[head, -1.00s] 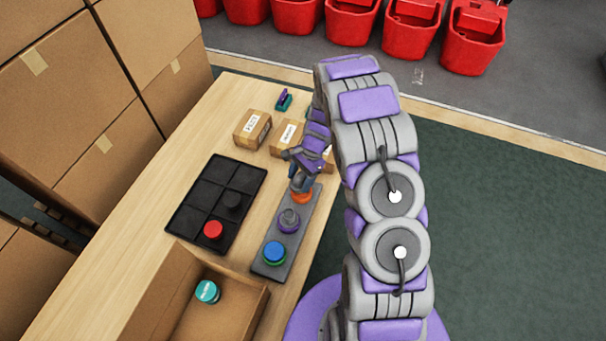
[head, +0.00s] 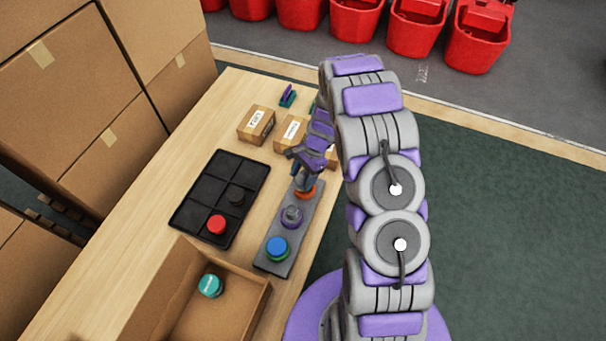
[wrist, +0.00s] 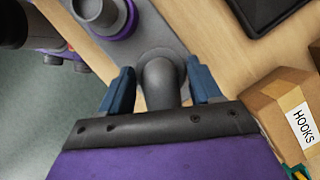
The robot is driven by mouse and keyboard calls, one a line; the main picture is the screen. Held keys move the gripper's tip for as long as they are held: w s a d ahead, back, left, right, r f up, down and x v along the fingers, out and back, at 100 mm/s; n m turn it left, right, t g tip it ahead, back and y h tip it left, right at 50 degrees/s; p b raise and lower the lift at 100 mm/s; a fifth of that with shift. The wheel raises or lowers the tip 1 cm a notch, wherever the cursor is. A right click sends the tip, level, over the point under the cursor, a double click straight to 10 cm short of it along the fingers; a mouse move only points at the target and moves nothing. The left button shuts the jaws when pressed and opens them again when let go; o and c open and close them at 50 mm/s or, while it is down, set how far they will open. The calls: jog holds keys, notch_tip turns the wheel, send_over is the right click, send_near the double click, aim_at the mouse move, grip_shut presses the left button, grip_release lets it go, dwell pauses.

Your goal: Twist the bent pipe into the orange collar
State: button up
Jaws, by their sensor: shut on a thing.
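The bent pipe (wrist: 160,78) is a grey elbow; in the wrist view it lies between the two blue fingers of my gripper (wrist: 158,88), which is shut on it. In the head view my gripper (head: 304,172) is at the far end of the grey base plate (head: 272,262), right over the orange collar (head: 305,192). The pipe's lower end meets the collar there, but I cannot tell how deep it sits. In the wrist view the pipe hides the collar.
A grey part in a purple collar (head: 291,216) and a blue cap on a green collar (head: 277,248) share the plate. A black tray (head: 190,215) holds a red cap (head: 217,224) and a black part. Labelled boxes (head: 257,123) stand beyond; an open carton (head: 245,297) holds a teal cap.

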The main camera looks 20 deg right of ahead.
jog(key=shift+d, duration=0.45)
jog(key=shift+a, duration=0.15)
jog(key=shift+a+f, duration=0.15)
jog(key=shift+a, duration=0.15)
jog(key=shift+d+f, duration=0.4)
jog(key=shift+d, duration=0.05)
jog(key=shift+a, duration=0.2)
jog(key=shift+d+f+p, duration=0.15)
jog(key=shift+f+p, duration=0.05)
jog(key=shift+p, duration=0.15)
jog(key=shift+d+f, duration=0.15)
jog(key=shift+f+p, duration=0.3)
jog(key=shift+f, duration=0.05)
dwell(0.8)
jog(key=shift+m+t+y+p, duration=0.3)
jog(key=shift+m+t+p, duration=0.2)
jog(key=shift+m+p, duration=0.75)
